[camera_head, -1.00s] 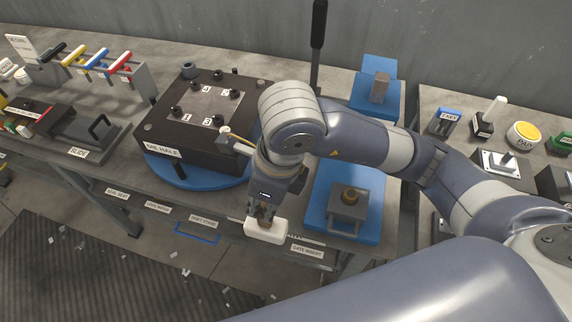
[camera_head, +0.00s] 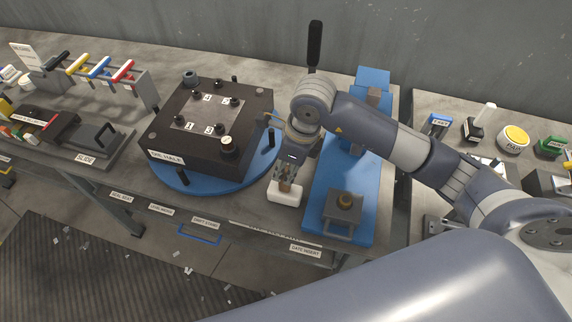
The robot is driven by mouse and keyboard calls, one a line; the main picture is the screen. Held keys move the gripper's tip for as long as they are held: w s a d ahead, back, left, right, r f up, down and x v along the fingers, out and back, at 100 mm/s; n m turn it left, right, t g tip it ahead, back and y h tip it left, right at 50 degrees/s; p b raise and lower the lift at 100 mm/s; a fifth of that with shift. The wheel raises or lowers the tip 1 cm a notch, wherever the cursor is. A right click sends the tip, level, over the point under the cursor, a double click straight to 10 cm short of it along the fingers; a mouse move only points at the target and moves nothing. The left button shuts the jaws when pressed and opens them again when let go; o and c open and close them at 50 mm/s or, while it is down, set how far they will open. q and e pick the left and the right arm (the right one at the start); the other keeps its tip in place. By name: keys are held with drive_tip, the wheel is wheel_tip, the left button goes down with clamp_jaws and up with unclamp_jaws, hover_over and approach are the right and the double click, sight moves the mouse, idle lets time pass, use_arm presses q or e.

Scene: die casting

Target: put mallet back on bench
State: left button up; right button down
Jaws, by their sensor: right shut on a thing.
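My right gripper (camera_head: 287,179) is shut on the mallet and points down over the bench. The mallet (camera_head: 284,195) shows as a white block-like head below the fingers, with a bit of brownish handle between them. The rest of the handle is hidden by the gripper. The mallet is over the bench (camera_head: 262,208), between the die half on its blue round base and the blue fixture. I cannot tell whether the head touches the bench top. My left gripper is not in view.
The dark die half (camera_head: 165,147) with several knobs stands left of the mallet. The long blue fixture (camera_head: 322,190) with a grey block (camera_head: 341,215) is close on the right. A black lever (camera_head: 314,45) rises behind. A slide unit (camera_head: 95,135) sits farther left.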

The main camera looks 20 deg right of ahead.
drive_tip(key=shift+f, duration=0.2)
drive_tip(key=c, duration=1.9)
unclamp_jaws()
drive_tip(key=shift+f+b, duration=0.15)
drive_tip(key=shift+b, duration=0.15)
drive_tip(key=o, duration=0.5)
drive_tip(key=shift+c, duration=0.2)
